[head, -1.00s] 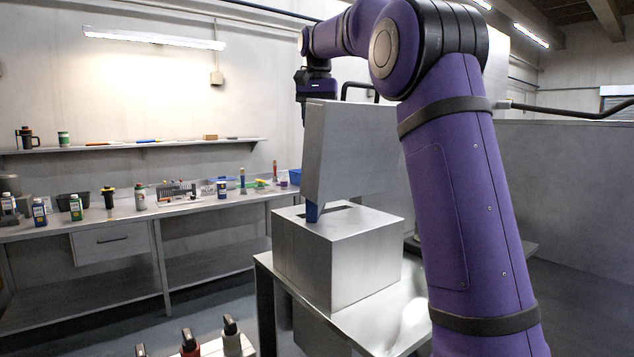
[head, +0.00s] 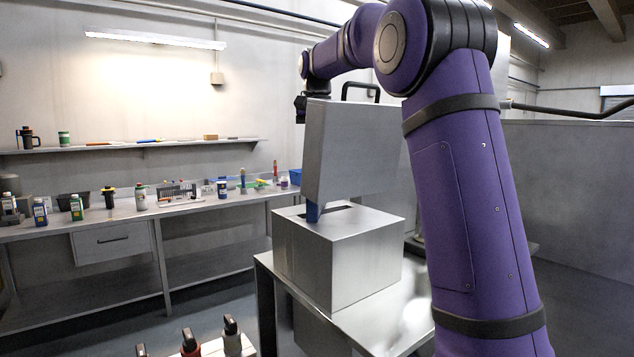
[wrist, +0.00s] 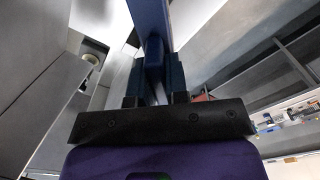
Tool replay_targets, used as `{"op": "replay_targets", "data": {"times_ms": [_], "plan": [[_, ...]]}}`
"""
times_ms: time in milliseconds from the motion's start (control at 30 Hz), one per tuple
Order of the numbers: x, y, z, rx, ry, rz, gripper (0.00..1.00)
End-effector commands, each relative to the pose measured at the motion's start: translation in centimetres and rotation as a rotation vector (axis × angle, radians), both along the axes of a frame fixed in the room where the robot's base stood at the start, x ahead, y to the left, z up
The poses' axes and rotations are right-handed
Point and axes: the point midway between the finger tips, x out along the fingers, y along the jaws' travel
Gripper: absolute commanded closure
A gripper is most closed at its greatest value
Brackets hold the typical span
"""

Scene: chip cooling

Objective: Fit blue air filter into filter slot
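The blue air filter shows in the head view as a small blue piece (head: 314,211) below the lower left corner of a grey slanted panel. It meets the left end of the dark filter slot (head: 342,207) on top of a metal box (head: 345,255). The panel hides the rest. In the wrist view the blue filter (wrist: 152,25) reaches down between the two fingers of my gripper (wrist: 155,70). The fingers lie close along both sides of it; whether they press on it is unclear. In the head view my gripper (head: 301,108) is partly hidden behind the panel.
The grey panel (head: 355,150) stands above the box, with a black handle (head: 360,87) behind its top edge. The box sits on a metal table (head: 390,325). A workbench (head: 90,225) with bottles and tools lines the left wall.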

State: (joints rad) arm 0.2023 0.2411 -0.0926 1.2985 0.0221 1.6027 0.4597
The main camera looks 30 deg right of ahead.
Motion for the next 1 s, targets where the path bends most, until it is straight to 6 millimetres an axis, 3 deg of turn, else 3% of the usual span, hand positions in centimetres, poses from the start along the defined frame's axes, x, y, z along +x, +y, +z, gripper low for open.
{"op": "replay_targets", "data": {"times_ms": [467,800,1000], "plan": [[0.1,0.0,1.2,-0.001,-0.002,0.000,1.00],[0.1,0.0,6.8,-0.001,-0.003,0.000,1.00],[0.1,0.0,9.2,-0.001,-0.002,-0.001,1.00]]}}
